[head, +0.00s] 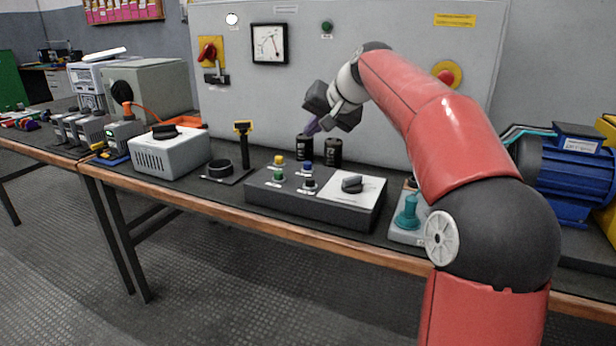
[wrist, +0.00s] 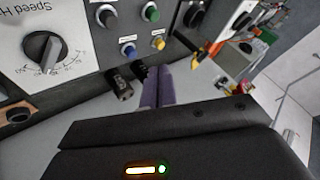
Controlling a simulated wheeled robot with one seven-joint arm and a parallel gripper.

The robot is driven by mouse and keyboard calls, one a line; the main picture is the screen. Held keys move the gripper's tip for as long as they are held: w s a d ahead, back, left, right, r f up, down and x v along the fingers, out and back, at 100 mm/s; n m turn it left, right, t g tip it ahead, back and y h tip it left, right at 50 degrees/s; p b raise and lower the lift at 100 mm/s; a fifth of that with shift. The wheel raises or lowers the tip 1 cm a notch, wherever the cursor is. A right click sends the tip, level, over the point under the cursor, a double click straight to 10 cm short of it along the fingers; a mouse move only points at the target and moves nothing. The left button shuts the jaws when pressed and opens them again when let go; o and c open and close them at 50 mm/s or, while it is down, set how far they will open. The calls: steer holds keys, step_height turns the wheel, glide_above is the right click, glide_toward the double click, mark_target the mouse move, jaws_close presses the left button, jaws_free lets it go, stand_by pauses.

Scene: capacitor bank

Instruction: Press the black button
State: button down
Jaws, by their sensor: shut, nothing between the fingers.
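The black button (head: 310,184) is at the front right of a cluster of buttons on a dark grey control box (head: 300,208). It also shows at the top of the wrist view (wrist: 106,15). A blue button (head: 307,167) is behind it, with yellow (head: 279,160) and green (head: 278,175) ones to its left. My gripper (head: 308,130) has purple fingers, held together with nothing between them. It hangs above and behind the box, near two black cylinders. In the wrist view the fingers (wrist: 157,76) lie below the blue and yellow buttons, apart from the black button.
Two black cylinders (head: 333,152) stand behind the box, close to my gripper. A selector knob (head: 351,183) is on the box's right side. A teal joystick (head: 407,212) stands further right.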

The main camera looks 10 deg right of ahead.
steer(key=b, duration=0.7)
glide_toward(308, 178)
steer(key=w+a+f, duration=0.1)
steer(key=w, duration=0.2)
steer(key=w+a+f, duration=0.1)
steer(key=w, duration=0.1)
steer(key=shift+a+f, duration=0.35)
steer(key=shift+f, duration=0.1)
stand_by(1.1)
steer(key=shift+f, duration=0.3)
steer(key=shift+f+b, duration=0.8)
steer(key=shift+f, duration=0.2)
stand_by(0.8)
steer(key=shift+r, duration=0.15)
steer(key=shift+r+p, duration=1.3)
step_height(308, 178, up, 5)
steer(key=p, duration=0.4)
